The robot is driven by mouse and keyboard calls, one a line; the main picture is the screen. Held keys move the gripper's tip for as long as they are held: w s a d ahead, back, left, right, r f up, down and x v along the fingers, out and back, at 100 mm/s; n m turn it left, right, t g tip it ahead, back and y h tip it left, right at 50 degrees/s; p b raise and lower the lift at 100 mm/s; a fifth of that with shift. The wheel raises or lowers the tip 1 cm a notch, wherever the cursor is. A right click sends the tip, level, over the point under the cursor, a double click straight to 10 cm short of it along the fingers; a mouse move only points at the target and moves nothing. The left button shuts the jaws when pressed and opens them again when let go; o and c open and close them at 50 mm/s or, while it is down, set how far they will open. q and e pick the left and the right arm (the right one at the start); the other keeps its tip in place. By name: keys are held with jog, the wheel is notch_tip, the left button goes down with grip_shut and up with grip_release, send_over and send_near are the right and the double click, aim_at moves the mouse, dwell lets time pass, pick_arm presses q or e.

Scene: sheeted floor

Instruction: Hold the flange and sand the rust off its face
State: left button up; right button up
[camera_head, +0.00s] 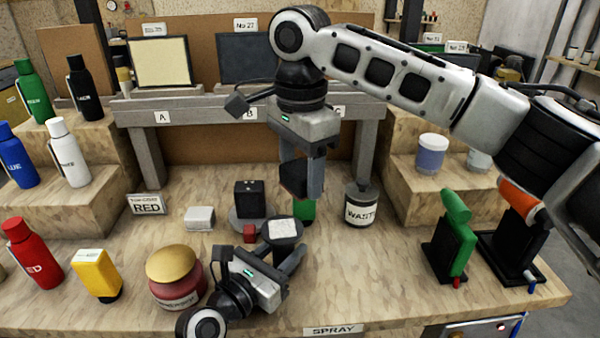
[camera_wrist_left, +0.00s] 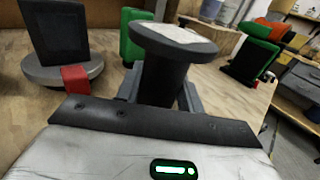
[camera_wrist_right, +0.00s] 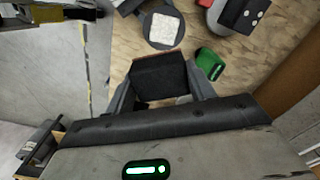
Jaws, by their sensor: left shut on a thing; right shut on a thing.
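The flange is a dark grey spool with a round top face (camera_head: 283,229) bearing a pale, speckled square patch. My left gripper (camera_head: 280,262) is shut on its stem, low over the front of the bench; the stem (camera_wrist_left: 163,78) shows between the fingers in the left wrist view. The face points up. My right gripper (camera_head: 305,190) points down and is shut on a dark sanding block (camera_head: 293,178) with a brown edge. The block (camera_wrist_right: 159,78) is above and behind the flange in the head view, apart from it. Its underside is hidden.
A green block (camera_head: 304,209) stands just behind the flange. A black block on a round grey base (camera_head: 249,198), with a small red cube (camera_head: 249,234), is left of it. A waste canister (camera_head: 361,206) stands right. A round jar (camera_head: 175,277) is near the left arm.

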aim_at(302, 226)
jog(key=shift+f, duration=0.15)
jog(key=shift+f, duration=4)
jog(key=shift+a, duration=0.4)
jog(key=shift+c, duration=0.4)
jog(key=shift+s+a, duration=0.15)
jog(key=shift+a, duration=1.25)
jog(key=shift+s+a, duration=0.15)
jog(key=shift+a, duration=1.25)
jog(key=shift+w+d+f, duration=0.1)
jog(key=shift+w+d, duration=0.05)
jog(key=shift+d, duration=1.55)
jog(key=shift+w+d, duration=0.15)
jog(key=shift+d, duration=1.5)
jog(key=shift+a+r, duration=0.2)
jog(key=shift+r, duration=3.95)
